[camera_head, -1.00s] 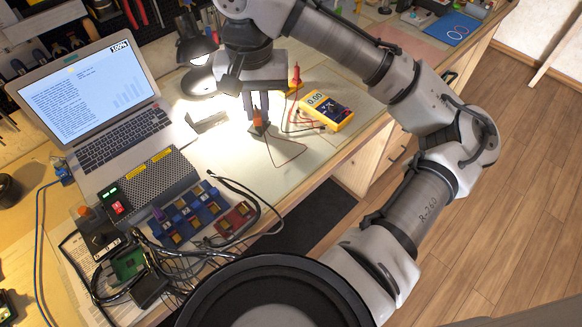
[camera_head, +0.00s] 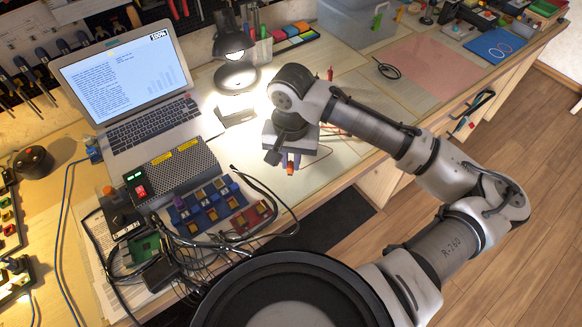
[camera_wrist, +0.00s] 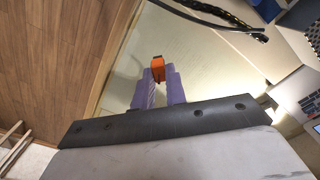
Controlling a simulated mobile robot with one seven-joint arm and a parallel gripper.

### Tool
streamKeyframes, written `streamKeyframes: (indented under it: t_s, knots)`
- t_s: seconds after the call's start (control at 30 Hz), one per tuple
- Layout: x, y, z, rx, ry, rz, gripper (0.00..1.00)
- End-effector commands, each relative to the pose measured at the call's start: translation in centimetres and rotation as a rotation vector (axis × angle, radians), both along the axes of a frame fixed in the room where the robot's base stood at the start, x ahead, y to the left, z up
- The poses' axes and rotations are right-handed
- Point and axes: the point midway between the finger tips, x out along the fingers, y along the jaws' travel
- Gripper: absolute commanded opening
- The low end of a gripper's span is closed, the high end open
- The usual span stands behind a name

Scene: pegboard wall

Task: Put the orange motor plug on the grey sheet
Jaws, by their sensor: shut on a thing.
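The orange motor plug (camera_head: 290,171) is between the fingers of my gripper (camera_head: 291,162), which is shut on it. In the wrist view the plug (camera_wrist: 157,68) sticks out past the purple fingertips (camera_wrist: 160,84), above a pale surface near the bench's front edge. From the head view I cannot tell its exact height over the bench. A small grey sheet (camera_head: 237,116) lies in front of the lamp, behind and left of my gripper; I cannot tell for certain that it is the task's sheet.
An open laptop (camera_head: 135,95), a perforated box (camera_head: 178,172) and blue modules (camera_head: 207,203) stand left of my gripper. Black cables (camera_head: 262,185) lie close by. A lamp (camera_head: 236,62) stands behind. A pink mat (camera_head: 428,70) lies to the right.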

Motion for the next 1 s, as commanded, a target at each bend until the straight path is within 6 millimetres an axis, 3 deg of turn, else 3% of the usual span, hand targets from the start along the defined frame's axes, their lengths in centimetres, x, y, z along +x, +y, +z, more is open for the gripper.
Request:
streamKeyframes:
  t_s: [0.3, 0.73, 0.77, 0.8, 0.9, 1.0]
  knots:
    - [0.0, 0.0, -3.7, 0.001, 0.001, 0.000, 0.00]
    - [0.0, 0.0, -4.4, 0.001, 0.001, 0.000, 0.00]
    - [0.0, 0.0, -4.3, 0.001, 0.000, 0.000, 0.17]
    - [0.0, 0.0, -4.3, 0.000, 0.000, 0.000, 0.22]
    - [0.0, 0.0, -4.3, 0.000, 0.000, 0.000, 0.35]
    - [0.0, 0.0, -4.3, 0.000, 0.000, 0.000, 0.35]
